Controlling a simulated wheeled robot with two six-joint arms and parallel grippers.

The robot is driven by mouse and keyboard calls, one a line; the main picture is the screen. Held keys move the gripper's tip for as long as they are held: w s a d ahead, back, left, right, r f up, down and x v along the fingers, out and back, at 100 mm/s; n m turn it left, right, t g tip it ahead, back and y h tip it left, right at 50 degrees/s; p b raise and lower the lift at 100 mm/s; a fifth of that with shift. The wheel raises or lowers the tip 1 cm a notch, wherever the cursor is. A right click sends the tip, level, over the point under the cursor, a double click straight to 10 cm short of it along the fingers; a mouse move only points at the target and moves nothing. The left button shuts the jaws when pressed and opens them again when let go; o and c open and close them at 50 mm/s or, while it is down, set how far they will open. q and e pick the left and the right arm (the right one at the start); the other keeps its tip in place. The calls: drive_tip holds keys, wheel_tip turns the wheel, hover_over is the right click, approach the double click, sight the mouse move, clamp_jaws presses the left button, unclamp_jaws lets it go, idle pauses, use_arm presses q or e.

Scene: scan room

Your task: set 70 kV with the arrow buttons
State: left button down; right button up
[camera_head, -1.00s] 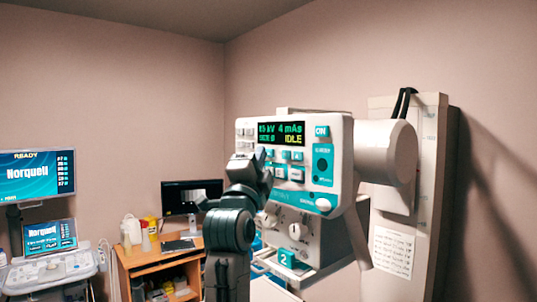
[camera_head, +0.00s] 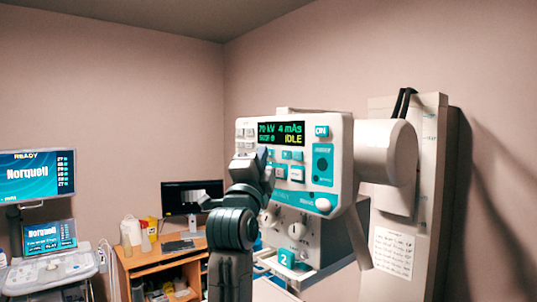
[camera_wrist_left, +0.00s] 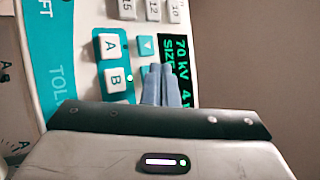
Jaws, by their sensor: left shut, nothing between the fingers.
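The control panel (camera_head: 313,190) is a white and teal unit. Its display (camera_head: 281,133) reads 70 kV, 4 mAs and IDLE in the head view. The display (camera_wrist_left: 176,62) also shows 70 kV, turned sideways, in the left wrist view. A teal arrow button (camera_wrist_left: 146,45) shows just beside the fingers. My left gripper (camera_wrist_left: 161,68) is shut and empty, its tips at the panel between the arrow buttons and the display. Another teal button is partly hidden behind the tips; I cannot tell whether they touch it. My left gripper (camera_head: 263,158) also shows in the head view. My right gripper is out of view.
Knobs (camera_head: 297,231) sit under the panel. A wooden desk (camera_head: 165,255) with a dark monitor (camera_head: 191,197) and a console with a screen (camera_head: 50,238) stand at the left.

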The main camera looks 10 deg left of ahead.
use_arm(q)
drive_tip(key=shift+s+a, duration=0.45)
drive_tip(key=shift+s, duration=0.1)
drive_tip(key=shift+s, duration=0.15)
drive_tip(key=s+a, duration=0.3)
drive_tip(key=shift+s, duration=0.35)
idle(0.4)
